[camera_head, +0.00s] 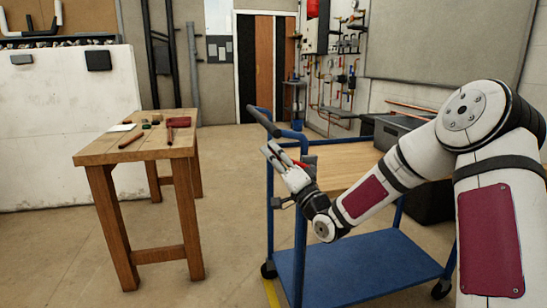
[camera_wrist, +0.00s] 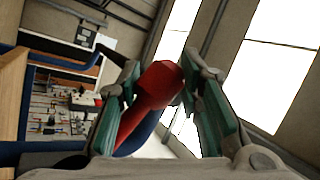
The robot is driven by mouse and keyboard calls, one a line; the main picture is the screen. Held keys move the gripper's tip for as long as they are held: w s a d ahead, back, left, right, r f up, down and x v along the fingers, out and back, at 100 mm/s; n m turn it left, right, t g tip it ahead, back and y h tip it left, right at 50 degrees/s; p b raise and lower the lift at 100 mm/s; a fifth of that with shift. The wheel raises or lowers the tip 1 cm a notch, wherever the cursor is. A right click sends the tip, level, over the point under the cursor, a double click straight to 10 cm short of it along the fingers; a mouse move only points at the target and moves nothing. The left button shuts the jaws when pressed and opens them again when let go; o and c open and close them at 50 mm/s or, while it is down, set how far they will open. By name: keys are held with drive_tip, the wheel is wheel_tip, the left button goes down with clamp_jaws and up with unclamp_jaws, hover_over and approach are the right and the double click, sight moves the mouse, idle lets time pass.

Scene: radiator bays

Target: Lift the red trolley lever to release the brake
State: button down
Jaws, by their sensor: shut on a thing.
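The red trolley lever (camera_wrist: 150,96) shows in the wrist view between the two fingers of my gripper (camera_wrist: 160,95). Its thick faceted end sits at the fingertips and its thinner shaft runs down to the lower left. My gripper is shut on it. In the head view my gripper (camera_head: 276,156) is at the near left post of the blue trolley (camera_head: 345,270), below the black handle grip. Only a little red shows by the wrist there, and the lever is mostly hidden by my gripper and arm.
A wooden workbench (camera_head: 133,149) with small tools stands to the left, with open floor between it and the trolley. A dark grey case (camera_head: 392,128) rests on the trolley's wooden top. Red and copper pipework (camera_head: 340,75) covers the back wall.

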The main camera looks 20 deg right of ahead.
drive_tip(key=c, duration=1.1)
unclamp_jaws()
drive_tip(key=shift+s+d, duration=0.1)
drive_tip(key=v, duration=1.1)
drive_tip(key=shift+s+d, duration=0.2)
drive_tip(key=shift+s, duration=0.15)
drive_tip(key=shift+f, duration=0.15)
